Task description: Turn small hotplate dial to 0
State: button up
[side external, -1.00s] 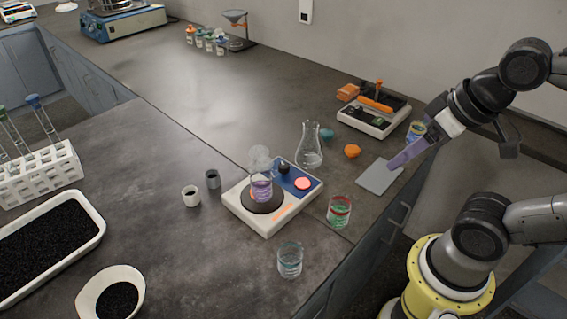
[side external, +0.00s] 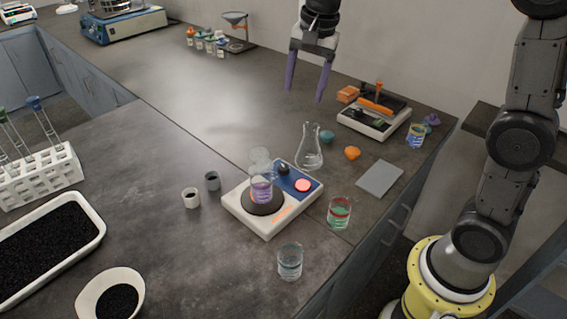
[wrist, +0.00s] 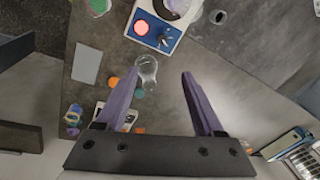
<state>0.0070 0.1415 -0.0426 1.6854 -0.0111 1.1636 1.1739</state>
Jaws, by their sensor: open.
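The small hotplate (side external: 247,215) is a white unit with a blue panel in the middle of the bench. A dark dial (side external: 284,169) sits on the blue panel beside a round red-pink button (side external: 302,184). A beaker with purple liquid (side external: 261,190) stands on its dark plate. My gripper (side external: 305,92) is open and empty, high above the bench behind the flask. In the wrist view, the dial (wrist: 163,40) and red button (wrist: 141,28) are at the top, beyond the purple fingers (wrist: 151,82). The dial's setting is too small to read.
A glass flask (side external: 309,150) stands right behind the hotplate near the dial. Beakers with red-green (side external: 339,212) and clear-blue contents (side external: 290,261) stand at its right and front. Two small cups (side external: 191,197) are at its left.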

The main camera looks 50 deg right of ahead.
jog(key=w+f+g, duration=0.1)
jog(key=w+f, duration=0.4)
jog(key=g, duration=0.2)
send_near(284, 167)
jog(key=shift+m, duration=0.3)
jog(key=f, duration=0.8)
jog(key=shift+s+d+f, duration=0.1)
jog(key=shift+s+f, duration=0.2)
jog(key=shift+f, duration=0.05)
grip_shut()
